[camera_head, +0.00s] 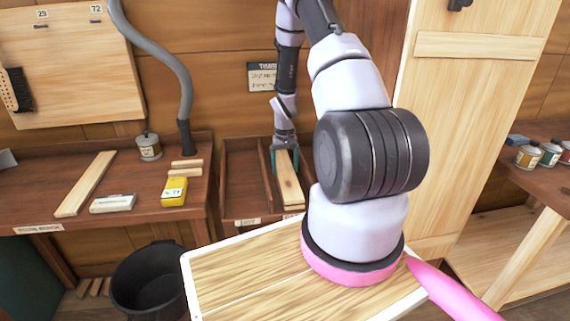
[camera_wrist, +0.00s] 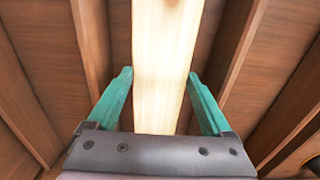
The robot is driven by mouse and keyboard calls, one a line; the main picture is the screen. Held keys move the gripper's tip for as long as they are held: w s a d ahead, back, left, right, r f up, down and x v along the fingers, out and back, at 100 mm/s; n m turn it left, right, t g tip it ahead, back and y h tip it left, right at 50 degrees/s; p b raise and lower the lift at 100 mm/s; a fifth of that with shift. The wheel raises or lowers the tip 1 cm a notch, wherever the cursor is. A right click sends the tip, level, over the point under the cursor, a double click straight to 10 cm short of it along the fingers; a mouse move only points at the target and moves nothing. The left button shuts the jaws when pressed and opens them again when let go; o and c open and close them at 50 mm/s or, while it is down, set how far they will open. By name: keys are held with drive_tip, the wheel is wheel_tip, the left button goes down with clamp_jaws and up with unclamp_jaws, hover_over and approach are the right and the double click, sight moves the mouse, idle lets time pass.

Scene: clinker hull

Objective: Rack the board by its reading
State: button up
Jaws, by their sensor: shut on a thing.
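A pale board (camera_head: 290,188) lies lengthwise in the right part of a wooden rack (camera_head: 237,200) with dividers, its near end close to the rack's front edge. My gripper (camera_head: 285,160) is at the board's far end, its teal fingers on either side. I cannot tell whether the board rests on the rack floor. A yellow meter (camera_head: 174,192) sits on the left bench; its reading is too small to read.
The left bench (camera_head: 135,205) also holds another pale board (camera_head: 86,183), a white box (camera_head: 111,203), a tin (camera_head: 148,146) and small blocks. A black bin (camera_head: 147,280) stands below. A sign (camera_head: 262,77) hangs above the rack. Tins stand on the right bench.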

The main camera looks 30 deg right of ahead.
drive_tip(key=shift+f, duration=0.35)
idle(0.5)
drive_tip(key=o, duration=1.4)
drive_tip(key=shift+c, duration=0.2)
wheel_tip(320, 180, up, 11)
drive_tip(key=s+a+r+t, duration=0.1)
drive_tip(key=s+a+r, duration=0.15)
drive_tip(key=r, duration=0.55)
drive_tip(key=s+a+r+t, duration=0.1)
drive_tip(key=s+a+r, duration=0.15)
drive_tip(key=r, duration=0.65)
drive_tip(key=s+a+r+t, duration=0.2)
drive_tip(key=a+r, duration=0.1)
drive_tip(key=r, duration=0.5)
drive_tip(key=s+a+r+t, duration=0.1)
drive_tip(key=s+a+r, duration=0.1)
drive_tip(key=s+r, duration=0.2)
drive_tip(key=s+a+r+t+y, duration=0.1)
drive_tip(key=s+r, duration=0.3)
drive_tip(key=s, duration=0.4)
drive_tip(key=s+a+r+m+t+y, duration=0.1)
drive_tip(key=s+a+r, duration=0.2)
drive_tip(key=s, duration=0.3)
drive_tip(key=shift+a+r, duration=0.4)
drive_tip(key=shift+a, duration=0.05)
